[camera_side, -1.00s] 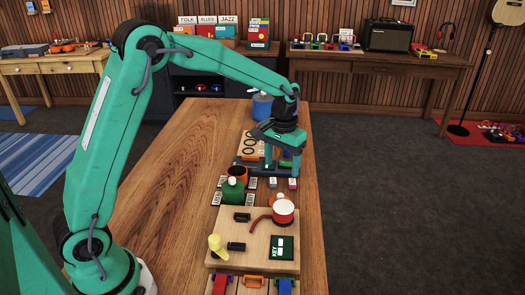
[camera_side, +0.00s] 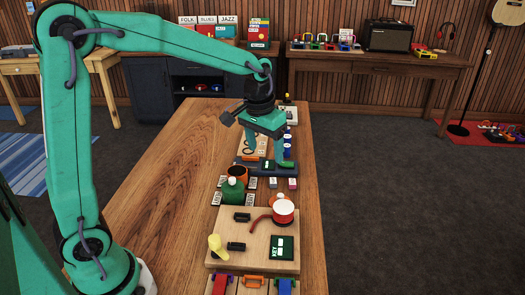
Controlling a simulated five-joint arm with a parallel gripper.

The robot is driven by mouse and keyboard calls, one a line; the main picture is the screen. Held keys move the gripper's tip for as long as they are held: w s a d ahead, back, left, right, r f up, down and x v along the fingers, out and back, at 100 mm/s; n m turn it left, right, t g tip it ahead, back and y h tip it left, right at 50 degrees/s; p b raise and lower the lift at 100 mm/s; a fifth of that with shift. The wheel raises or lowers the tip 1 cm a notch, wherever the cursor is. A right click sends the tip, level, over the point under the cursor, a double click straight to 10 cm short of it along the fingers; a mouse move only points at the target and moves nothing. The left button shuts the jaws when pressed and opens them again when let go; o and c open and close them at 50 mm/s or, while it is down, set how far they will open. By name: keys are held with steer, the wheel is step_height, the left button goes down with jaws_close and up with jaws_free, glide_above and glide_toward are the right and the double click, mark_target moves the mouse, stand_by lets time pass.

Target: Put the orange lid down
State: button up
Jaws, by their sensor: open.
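My gripper (camera_side: 268,163) is open, with its fingers pointing down over the far part of the wooden table. I see nothing held between them. A narrow orange piece (camera_side: 250,158) shows low by the left finger, at a dark tray (camera_side: 245,166); I cannot tell if it is the lid. Another small orange piece with a pale knob (camera_side: 281,198) shows behind a red and white drum-like cup (camera_side: 284,213), which partly hides it.
A wooden board (camera_side: 230,258) in front carries a yellow piece (camera_side: 216,246), black blocks and a dark green key card (camera_side: 282,247). Small labelled tiles (camera_side: 217,199) lie around the green jar. The left half of the table (camera_side: 165,200) is clear.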

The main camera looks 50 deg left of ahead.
steer(key=s+r+t, duration=0.2)
steer(key=s, duration=0.8)
steer(key=s+r+m+t, duration=0.1)
steer(key=s+r+t, duration=0.1)
steer(key=s, duration=0.8)
steer(key=shift+r+m, duration=0.3)
steer(key=shift+r, duration=0.1)
